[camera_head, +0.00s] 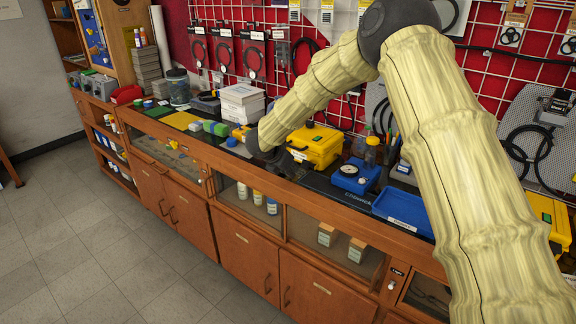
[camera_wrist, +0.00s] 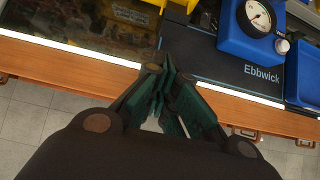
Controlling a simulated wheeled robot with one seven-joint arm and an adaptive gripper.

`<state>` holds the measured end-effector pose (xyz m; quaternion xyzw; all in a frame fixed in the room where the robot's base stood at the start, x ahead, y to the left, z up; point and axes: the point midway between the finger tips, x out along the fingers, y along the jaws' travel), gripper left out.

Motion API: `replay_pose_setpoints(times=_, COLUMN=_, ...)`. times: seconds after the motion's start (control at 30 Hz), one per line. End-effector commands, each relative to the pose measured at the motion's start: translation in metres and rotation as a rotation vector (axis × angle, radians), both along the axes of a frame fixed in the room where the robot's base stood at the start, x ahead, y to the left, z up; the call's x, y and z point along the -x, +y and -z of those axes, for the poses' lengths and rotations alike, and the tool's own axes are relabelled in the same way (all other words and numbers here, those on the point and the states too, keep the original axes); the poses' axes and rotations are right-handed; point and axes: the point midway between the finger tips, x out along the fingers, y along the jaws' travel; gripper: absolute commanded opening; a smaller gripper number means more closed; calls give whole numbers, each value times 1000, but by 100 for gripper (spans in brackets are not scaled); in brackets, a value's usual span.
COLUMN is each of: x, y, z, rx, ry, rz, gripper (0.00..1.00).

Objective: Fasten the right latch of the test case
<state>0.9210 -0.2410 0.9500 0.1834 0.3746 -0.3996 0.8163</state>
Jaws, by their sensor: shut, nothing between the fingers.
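A yellow case (camera_head: 318,146), which looks like the test case, stands on the counter behind my gripper (camera_head: 297,155) in the head view. My gripper hides part of its front left. Its latches are too small to tell apart. In the wrist view my gripper (camera_wrist: 168,82) has its dark green fingers together with nothing between them, over the counter's front edge.
A blue gauge box (camera_head: 357,176) stands right of the case, on or behind a dark Ebbwick mat (camera_wrist: 225,78). A blue tray (camera_head: 404,207) lies further right. Another yellow case (camera_head: 551,218) is at the far right. The wooden counter edge (camera_wrist: 68,62) runs below my fingers.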

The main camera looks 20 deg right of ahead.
Motion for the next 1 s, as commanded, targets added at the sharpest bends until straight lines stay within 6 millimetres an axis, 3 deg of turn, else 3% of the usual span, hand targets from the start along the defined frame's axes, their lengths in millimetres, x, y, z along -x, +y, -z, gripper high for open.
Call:
replay_pose_setpoints(times=0.4, x=-20, y=-23, z=36, rx=0, ry=0, rz=-2, gripper=0)
replay_pose_setpoints(times=1.0, x=-20, y=-29, z=39, rx=-5, ry=3, rz=2, gripper=0)
